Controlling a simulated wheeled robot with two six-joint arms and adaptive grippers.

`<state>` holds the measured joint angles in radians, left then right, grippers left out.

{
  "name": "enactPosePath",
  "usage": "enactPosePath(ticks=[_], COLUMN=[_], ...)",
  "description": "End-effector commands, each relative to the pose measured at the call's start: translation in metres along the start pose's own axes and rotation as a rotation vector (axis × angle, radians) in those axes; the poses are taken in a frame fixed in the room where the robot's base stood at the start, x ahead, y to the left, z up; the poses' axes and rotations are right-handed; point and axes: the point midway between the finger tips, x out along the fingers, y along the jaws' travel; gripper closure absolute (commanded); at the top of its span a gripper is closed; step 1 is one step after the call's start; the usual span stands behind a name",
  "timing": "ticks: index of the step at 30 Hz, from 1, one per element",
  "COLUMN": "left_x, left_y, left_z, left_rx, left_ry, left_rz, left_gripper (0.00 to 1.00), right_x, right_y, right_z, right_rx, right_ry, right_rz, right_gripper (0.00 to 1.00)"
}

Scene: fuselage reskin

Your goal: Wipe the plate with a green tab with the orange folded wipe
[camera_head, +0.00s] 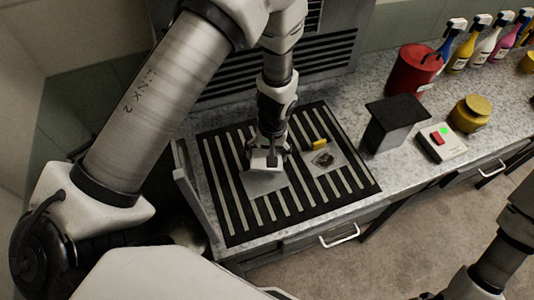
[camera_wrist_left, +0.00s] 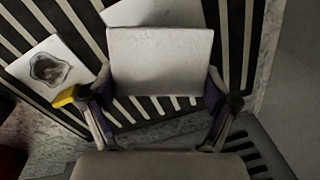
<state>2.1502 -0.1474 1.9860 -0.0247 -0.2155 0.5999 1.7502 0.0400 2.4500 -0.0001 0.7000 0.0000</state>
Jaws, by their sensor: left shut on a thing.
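My left gripper (camera_head: 266,165) is shut on a pale, whitish flat pad (camera_wrist_left: 160,62), which spans between its fingers in the left wrist view. No orange shows on this pad. Under it in the head view lies a plain pale plate (camera_head: 266,187), partly hidden by the gripper and pad; no tab shows on its visible part. I cannot tell if the pad touches it. To the right lies a second plate (camera_head: 339,159) with a dark smear and a yellow tab (camera_head: 319,144). I see no green tab. My right gripper is not in view.
Both plates lie on a black-and-pale striped mat (camera_head: 236,233) on a speckled counter. To the right stand a black-topped box (camera_head: 393,124), a red canister (camera_head: 413,72), a button box (camera_head: 441,143), a yellow pot (camera_head: 470,114) and several spray bottles. A louvred panel rises behind.

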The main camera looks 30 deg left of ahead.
Motion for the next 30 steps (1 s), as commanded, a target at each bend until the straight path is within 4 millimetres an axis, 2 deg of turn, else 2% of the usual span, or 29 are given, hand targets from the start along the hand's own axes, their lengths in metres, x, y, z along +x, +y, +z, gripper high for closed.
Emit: enactPosePath(ticks=[1,11,20,30], left_x=[-0.007,-0.007,-0.035,-0.035], left_y=[-0.001,-0.001,-0.004,-0.004], left_z=[0.000,0.000,0.000,0.000], left_rx=[0.000,0.000,0.000,0.000], left_ry=[0.000,0.000,0.000,0.000], left_rz=[0.000,0.000,0.000,0.000], left_gripper=[0.69,0.69,0.69,0.69], right_x=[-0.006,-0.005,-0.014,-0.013], right_y=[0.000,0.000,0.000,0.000], right_z=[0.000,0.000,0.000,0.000], right_rx=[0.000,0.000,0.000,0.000], right_ry=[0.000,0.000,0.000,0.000], right_rz=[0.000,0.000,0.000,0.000], right_gripper=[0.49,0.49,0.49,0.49])
